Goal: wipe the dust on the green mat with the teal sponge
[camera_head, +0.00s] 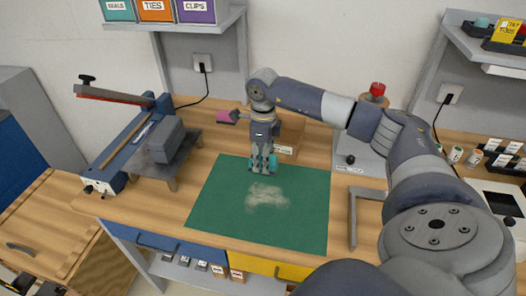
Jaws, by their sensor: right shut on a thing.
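The green mat (222,207) lies flat on the wooden bench in the middle of the view. A pale patch of dust (266,195) is on the mat, near its middle. My right gripper (263,166) points down over the mat's far edge and is shut on the teal sponge (272,162). The fingers cover much of the sponge. The sponge is just beyond the dust, apart from it in the picture. I cannot tell whether it touches the mat. My left gripper is not in view.
A blue sealing device with a long lever (118,96) stands at the left. A cardboard box (287,141) and a pink item (228,116) are behind my right gripper. A metal square (352,215) lies right of the mat. A red-topped device (375,92) stands behind my arm.

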